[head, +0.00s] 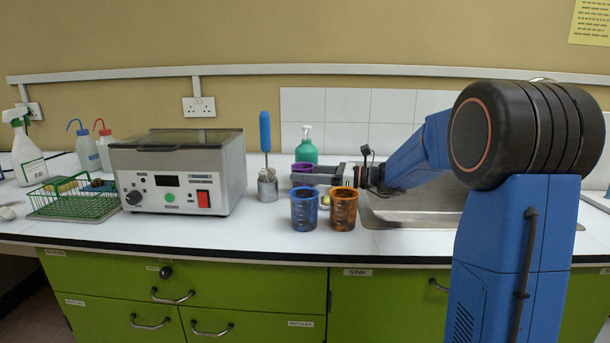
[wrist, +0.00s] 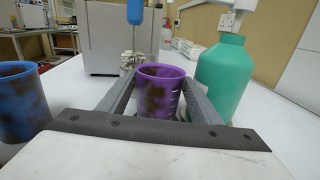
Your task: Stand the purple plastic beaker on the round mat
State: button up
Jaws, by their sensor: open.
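The purple plastic beaker (head: 302,167), with brown stains, stands upright on the white bench behind the blue and orange beakers. In the wrist view the purple beaker (wrist: 160,94) is between the two fingers of my gripper (wrist: 158,82). The fingers are open, one along each side of it; I cannot tell whether either touches it. In the head view my gripper (head: 300,179) reaches in from the right and covers part of the beaker. I cannot make out the round mat in either view.
A blue beaker (head: 304,210) and an orange beaker (head: 343,209) stand close in front. A green bottle (head: 306,148) stands just behind. A grey instrument (head: 183,173) and a metal pot (head: 267,187) with a blue-handled tool are left. The sink (head: 415,212) is right.

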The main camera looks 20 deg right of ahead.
jog(key=v, duration=1.2)
dwell(0.3)
